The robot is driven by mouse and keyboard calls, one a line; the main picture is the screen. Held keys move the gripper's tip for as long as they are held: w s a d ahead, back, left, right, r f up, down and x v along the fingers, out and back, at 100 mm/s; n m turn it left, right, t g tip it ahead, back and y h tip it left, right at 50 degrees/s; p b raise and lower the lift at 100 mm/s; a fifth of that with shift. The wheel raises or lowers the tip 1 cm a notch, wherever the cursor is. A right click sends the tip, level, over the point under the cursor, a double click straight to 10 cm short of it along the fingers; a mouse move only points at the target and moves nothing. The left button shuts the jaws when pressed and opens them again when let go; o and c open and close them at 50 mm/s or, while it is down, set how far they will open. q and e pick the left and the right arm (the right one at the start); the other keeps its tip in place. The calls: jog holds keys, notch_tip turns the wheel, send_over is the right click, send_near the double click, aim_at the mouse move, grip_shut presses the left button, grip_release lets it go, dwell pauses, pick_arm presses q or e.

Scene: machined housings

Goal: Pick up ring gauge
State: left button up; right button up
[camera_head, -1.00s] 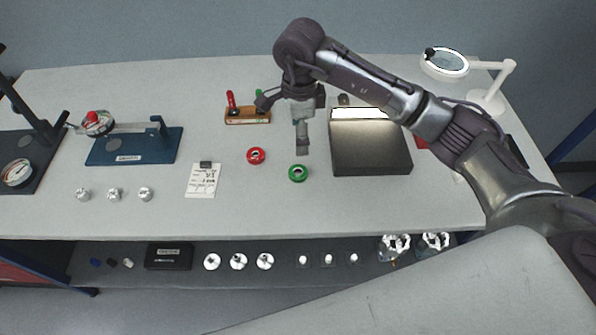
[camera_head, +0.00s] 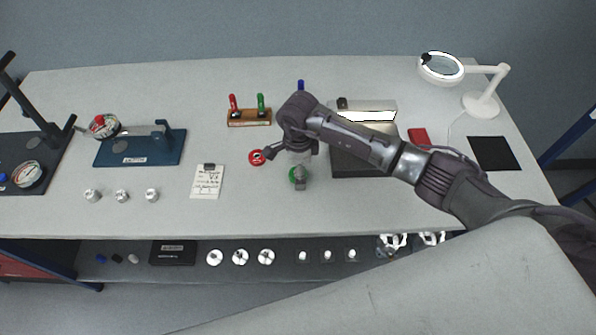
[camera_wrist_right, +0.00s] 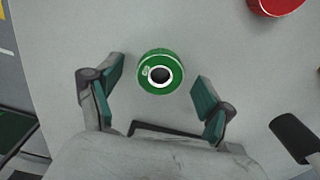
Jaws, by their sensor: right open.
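A green ring gauge (camera_wrist_right: 160,72) with a dark centre hole lies flat on the table, and my right gripper (camera_wrist_right: 158,100) is open around it in the wrist view. One fingertip is to its left and one to its right, with gaps on both sides. In the head view the green ring (camera_head: 296,174) is partly hidden by the right gripper (camera_head: 300,180). A red ring gauge (camera_head: 257,157) lies to the left of it; it also shows in the wrist view (camera_wrist_right: 274,4). My left gripper is not in view.
A dark box (camera_head: 350,162) stands just right of the gripper. A wooden stand (camera_head: 249,119) with red and green handles is behind. A paper card (camera_head: 206,183) lies to the left. The table (camera_head: 240,215) in front is clear.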

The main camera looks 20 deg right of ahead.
jog(key=c, duration=1.3)
jog(key=shift+c, duration=0.2)
